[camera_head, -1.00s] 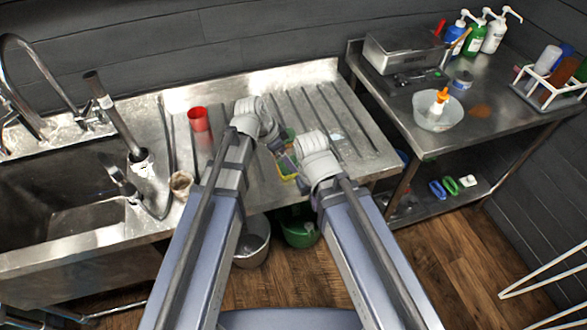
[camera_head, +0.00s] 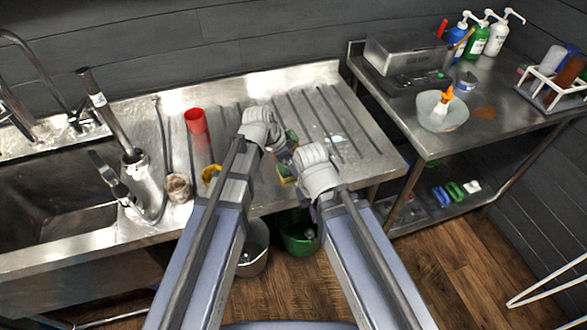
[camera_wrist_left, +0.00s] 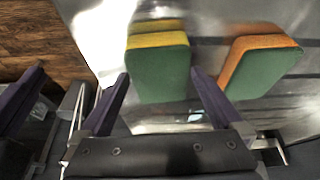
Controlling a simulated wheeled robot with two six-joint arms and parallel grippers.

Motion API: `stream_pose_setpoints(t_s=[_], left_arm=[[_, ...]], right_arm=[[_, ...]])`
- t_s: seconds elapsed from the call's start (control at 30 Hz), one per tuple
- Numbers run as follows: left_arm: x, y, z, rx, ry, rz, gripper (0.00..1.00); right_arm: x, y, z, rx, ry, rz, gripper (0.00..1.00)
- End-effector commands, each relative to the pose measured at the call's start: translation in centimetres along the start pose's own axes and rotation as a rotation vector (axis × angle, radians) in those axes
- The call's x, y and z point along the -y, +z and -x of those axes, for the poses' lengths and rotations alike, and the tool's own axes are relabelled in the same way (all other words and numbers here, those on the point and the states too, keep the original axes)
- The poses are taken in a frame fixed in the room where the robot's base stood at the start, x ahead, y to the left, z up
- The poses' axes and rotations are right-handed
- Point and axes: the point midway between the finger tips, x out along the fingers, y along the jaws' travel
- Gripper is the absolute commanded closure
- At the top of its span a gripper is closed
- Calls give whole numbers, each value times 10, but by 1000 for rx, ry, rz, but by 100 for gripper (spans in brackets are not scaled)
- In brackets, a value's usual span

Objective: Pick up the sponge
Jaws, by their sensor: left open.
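Two sponges lie on the ribbed steel drainboard. In the left wrist view one is green with a yellow layer (camera_wrist_left: 158,65), and the other, to its right, is green with an orange layer (camera_wrist_left: 262,65). My left gripper (camera_wrist_left: 160,76) is open, its fingertips on either side of the yellow-green sponge's near part; I cannot tell whether they touch it. In the head view the sponges are small and partly hidden by my wrists; a green and orange one (camera_head: 291,137) shows between them. My right gripper is mostly hidden behind its wrist, and its jaws are unclear.
A red cup (camera_head: 196,121), a beige cup (camera_head: 178,187) and a yellow item (camera_head: 210,174) stand left of my left arm. The sink (camera_head: 55,205) is farther left. Buckets, one green (camera_head: 299,238), stand below the drainboard's front edge. A side table (camera_head: 480,120) stands right.

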Motion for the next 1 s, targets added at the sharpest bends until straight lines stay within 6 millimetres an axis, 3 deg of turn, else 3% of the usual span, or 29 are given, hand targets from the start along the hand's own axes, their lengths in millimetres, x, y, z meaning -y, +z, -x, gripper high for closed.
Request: stream_pose_setpoints(t_s=[0.63,1.0], left_arm=[[0,2,-4,0,0,0,0],[0,2,-4,0,0,0,40]], right_arm=[[0,0,-5,0,0,0,100],[0,0,-5,0,0,0,100]])
